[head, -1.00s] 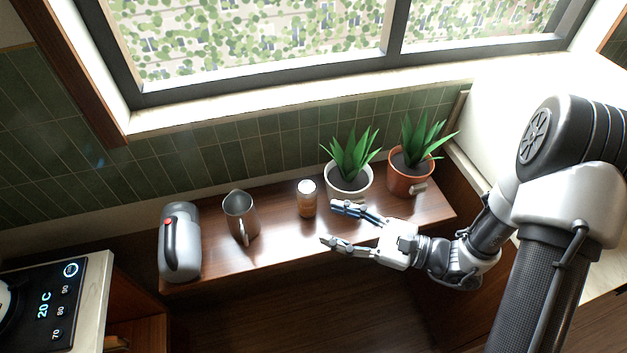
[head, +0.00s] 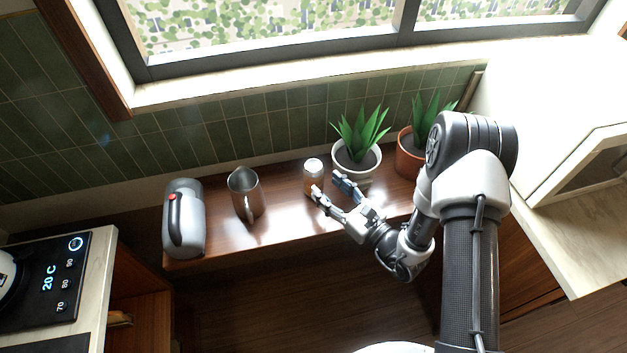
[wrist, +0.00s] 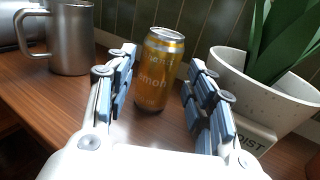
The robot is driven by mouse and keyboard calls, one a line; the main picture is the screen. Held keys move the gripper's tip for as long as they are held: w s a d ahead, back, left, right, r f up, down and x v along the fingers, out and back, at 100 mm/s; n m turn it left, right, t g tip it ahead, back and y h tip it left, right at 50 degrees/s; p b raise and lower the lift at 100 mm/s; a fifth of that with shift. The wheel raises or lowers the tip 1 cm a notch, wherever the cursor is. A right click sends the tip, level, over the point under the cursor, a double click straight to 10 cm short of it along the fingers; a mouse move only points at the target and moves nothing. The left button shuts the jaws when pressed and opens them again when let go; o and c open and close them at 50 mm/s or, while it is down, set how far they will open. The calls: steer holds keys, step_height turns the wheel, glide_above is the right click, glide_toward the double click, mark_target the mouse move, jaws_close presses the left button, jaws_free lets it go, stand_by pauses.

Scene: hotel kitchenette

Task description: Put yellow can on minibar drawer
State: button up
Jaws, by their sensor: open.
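The yellow can (wrist: 160,70) stands upright on the wooden shelf, straight ahead of my gripper (wrist: 160,90) and between the lines of its two fingers in the wrist view. In the head view the can (head: 313,173) is partly covered by one finger. My gripper (head: 332,190) is open and empty, with its fingertips close to the can; I cannot tell whether they touch it. No minibar drawer can be made out with certainty.
A white pot with a plant (head: 357,156) stands just right of the can, close to one finger. A metal mug (head: 245,194) and a grey kettle-like container (head: 184,222) stand to the left. A terracotta pot (head: 408,160) is partly behind my arm.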

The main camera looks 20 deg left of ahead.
mark_target(320, 180)
steer(key=b+x, duration=0.1)
steer(key=x, duration=0.5)
steer(key=shift+w+a+b, duration=0.25)
steer(key=shift+a+b, duration=0.05)
steer(key=shift+c, duration=0.6)
steer(key=c, duration=0.9)
step_height(320, 180, up, 20)
steer(key=p, duration=0.6)
steer(key=shift+c, duration=0.2)
steer(key=s+d+f+m+t+h, duration=0.1)
steer(key=d+f+m+t+h, duration=0.1)
steer(key=d, duration=0.8)
steer(key=s+d+f+m+t+h, duration=0.1)
steer(key=d+f+m+t+h, duration=0.1)
steer(key=d, duration=0.8)
steer(key=s+d+f+m+t+h, duration=0.1)
steer(key=d+f+m+t+h, duration=0.1)
steer(key=d, duration=0.9)
steer(key=shift+f+t+h+b, duration=0.35)
steer(key=shift+f+h, duration=0.15)
steer(key=shift+f, duration=0.9)
